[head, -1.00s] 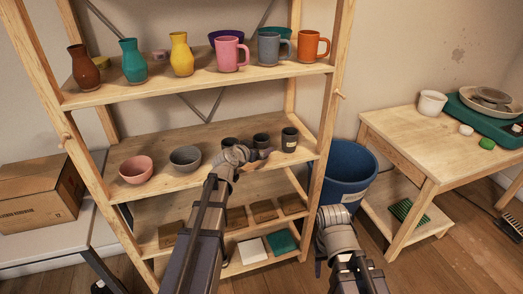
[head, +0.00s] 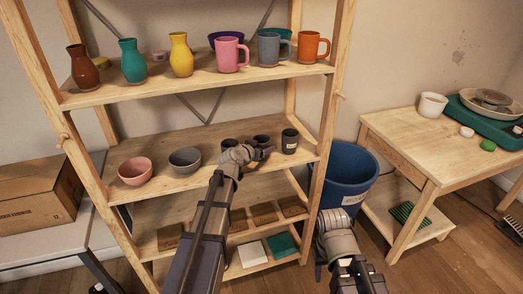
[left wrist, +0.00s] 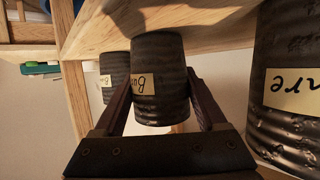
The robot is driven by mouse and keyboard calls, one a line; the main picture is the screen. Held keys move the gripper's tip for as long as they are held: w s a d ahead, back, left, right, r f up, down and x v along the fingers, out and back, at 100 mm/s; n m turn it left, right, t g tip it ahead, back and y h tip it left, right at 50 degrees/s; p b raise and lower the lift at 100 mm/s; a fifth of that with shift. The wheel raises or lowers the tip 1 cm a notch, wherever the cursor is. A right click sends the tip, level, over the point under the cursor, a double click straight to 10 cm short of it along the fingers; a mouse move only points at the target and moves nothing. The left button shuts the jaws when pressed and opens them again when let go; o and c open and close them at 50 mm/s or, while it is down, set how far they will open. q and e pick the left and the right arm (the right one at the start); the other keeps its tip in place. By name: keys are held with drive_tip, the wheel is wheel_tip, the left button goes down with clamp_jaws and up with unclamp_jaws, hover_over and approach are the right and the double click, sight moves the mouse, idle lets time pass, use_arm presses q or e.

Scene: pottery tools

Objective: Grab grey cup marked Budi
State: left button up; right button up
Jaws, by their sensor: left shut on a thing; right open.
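Three dark grey cups stand in a row on the middle shelf. My left gripper (left wrist: 162,100) is shut on the middle grey cup (left wrist: 158,70), one finger on each side. Its pale label is upside down in the left wrist view, starts with "B" and is partly hidden by a finger. In the head view the middle grey cup (head: 261,139) shows just behind my left gripper (head: 264,153). A large grey cup (left wrist: 290,60) with another label is near at the right of the wrist view. Another grey cup (head: 290,141) stands to the right. My right gripper (head: 319,268) is low, open and away from the shelves.
A grey bowl (head: 185,160) and a pink bowl (head: 135,171) stand left on the middle shelf. The upper shelf (head: 200,84) with vases and mugs is above. A blue bin (head: 346,172) stands right of the rack, beside a wooden table (head: 405,141).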

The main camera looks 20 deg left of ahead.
use_arm(q)
drive_tip(key=c, duration=0.5)
drive_tip(key=shift+r, duration=0.1)
